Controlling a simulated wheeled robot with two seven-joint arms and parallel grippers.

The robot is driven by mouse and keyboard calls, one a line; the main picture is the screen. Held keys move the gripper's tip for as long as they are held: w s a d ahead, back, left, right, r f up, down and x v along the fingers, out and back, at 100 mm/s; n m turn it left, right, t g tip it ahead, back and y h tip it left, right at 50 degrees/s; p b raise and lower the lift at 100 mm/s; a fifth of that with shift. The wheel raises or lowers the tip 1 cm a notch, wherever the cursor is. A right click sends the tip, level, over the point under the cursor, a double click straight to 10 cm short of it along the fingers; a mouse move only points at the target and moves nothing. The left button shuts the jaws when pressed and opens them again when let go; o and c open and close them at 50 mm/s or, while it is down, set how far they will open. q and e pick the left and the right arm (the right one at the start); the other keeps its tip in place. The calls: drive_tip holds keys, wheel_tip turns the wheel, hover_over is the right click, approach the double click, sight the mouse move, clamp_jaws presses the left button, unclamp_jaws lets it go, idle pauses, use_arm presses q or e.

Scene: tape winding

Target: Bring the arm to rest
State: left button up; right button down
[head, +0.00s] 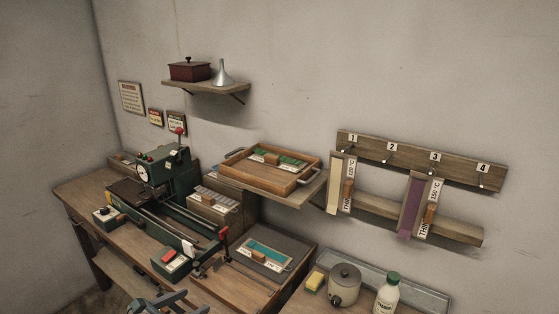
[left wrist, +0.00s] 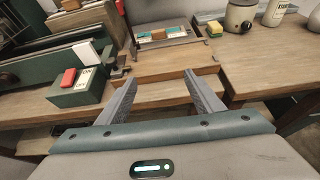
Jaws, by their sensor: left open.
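My left gripper (head: 160,301) is at the bottom edge of the head view, in front of the wooden workbench (head: 75,193). Only its upper end shows there. In the left wrist view its two grey fingers (left wrist: 160,82) stand wide apart with nothing between them. They point toward the bench front and appear clear of it, though the exact gap cannot be told. My right gripper is in neither view.
On the bench stand a green machine with a dial (head: 160,168), a green box with a red button (head: 170,262), and a board with a teal strip (head: 262,256). A lidded pot (head: 344,285) and white bottle (head: 387,294) stand right. A wooden tray (head: 240,171) sits on a shelf.

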use_arm(q)
drive_tip(key=s+a+f+m+g+y+b, duration=0.15)
drive_tip(key=s+f+m, duration=0.3)
drive_tip(key=f, duration=0.75)
drive_tip(key=s+a+f+m+g+y, duration=0.15)
drive_tip(key=s+f+m, duration=0.35)
drive_tip(key=f, duration=0.8)
drive_tip(key=s+a+f+m+g+y, duration=0.1)
drive_tip(key=s+f+m+g+y, duration=0.15)
drive_tip(key=s+f, duration=0.7)
drive_tip(key=s+d+f+m+g, duration=0.1)
drive_tip(key=s+f+m, duration=0.5)
drive_tip(key=s, duration=0.6)
drive_tip(key=s+d+f+m+g+y+b, duration=0.1)
drive_tip(key=s+f+m+g, duration=0.1)
drive_tip(key=s+f+m, duration=0.5)
drive_tip(key=s+d+f+m+g, duration=0.1)
drive_tip(key=s+f+m, duration=0.5)
drive_tip(key=s, duration=1.2)
wheel_tip(320, 180, down, 4)
drive_tip(key=shift+f+m+g+y+b, duration=0.25)
drive_tip(key=shift+m+g+y+b, duration=0.05)
drive_tip(key=shift+m+g+y, duration=0.1)
drive_tip(key=shift+d, duration=0.1)
